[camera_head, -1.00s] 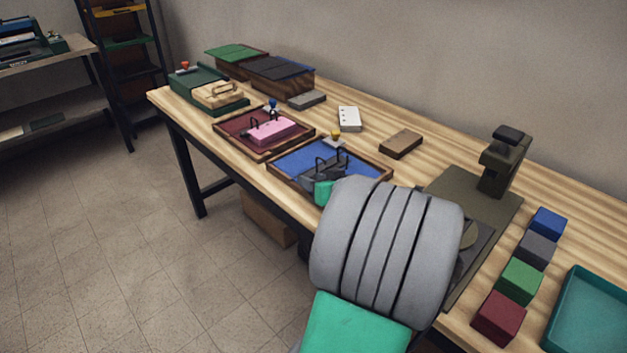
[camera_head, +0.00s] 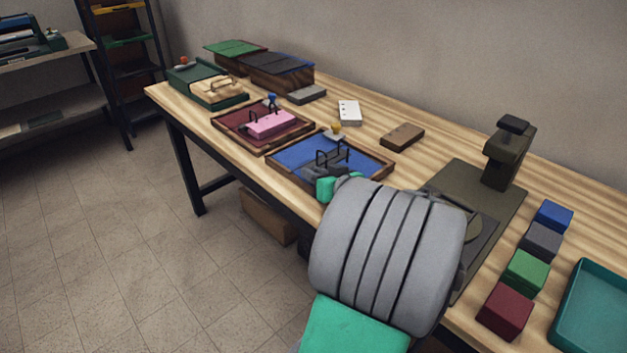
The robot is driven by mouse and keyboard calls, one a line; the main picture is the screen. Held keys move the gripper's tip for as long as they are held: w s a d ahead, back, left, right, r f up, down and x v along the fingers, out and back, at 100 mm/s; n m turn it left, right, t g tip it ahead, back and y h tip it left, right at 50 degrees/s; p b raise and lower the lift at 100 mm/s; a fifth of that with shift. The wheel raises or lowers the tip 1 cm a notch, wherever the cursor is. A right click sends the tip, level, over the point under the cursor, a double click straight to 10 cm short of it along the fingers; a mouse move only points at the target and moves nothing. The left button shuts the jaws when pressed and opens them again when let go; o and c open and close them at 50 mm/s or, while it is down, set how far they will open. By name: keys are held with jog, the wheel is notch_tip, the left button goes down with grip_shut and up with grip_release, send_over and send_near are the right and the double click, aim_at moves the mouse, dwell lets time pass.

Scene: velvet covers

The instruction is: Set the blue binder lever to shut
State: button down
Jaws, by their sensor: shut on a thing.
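The blue binder (camera_head: 361,164) lies open on the bench, a shallow wood-edged tray lined in blue. Two dark rings (camera_head: 333,153) stand in its middle. My gripper (camera_head: 323,175) is at the binder's near side, below the rings in the picture and apart from the knob. Its fingers are small and partly hidden by my wrist. It seems shut on a dark grey block (camera_head: 334,163) by the rings; exact contact is unclear.
A maroon binder (camera_head: 230,131) with a pink block (camera_head: 270,124) lies to the left, and a green binder (camera_head: 189,79) beyond it. A brown block (camera_head: 402,137) and a white block (camera_head: 349,113) lie behind. A dark press (camera_head: 507,155) stands right.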

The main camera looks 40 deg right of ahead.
jog(key=c, duration=1.3)
grip_release()
jog(key=shift+f, duration=0.1)
jog(key=shift+c, duration=0.2)
jog(key=shift+s, duration=0.1)
jog(key=v, duration=0.7)
jog(key=shift+s+a, duration=0.1)
jog(key=shift+s, duration=0.25)
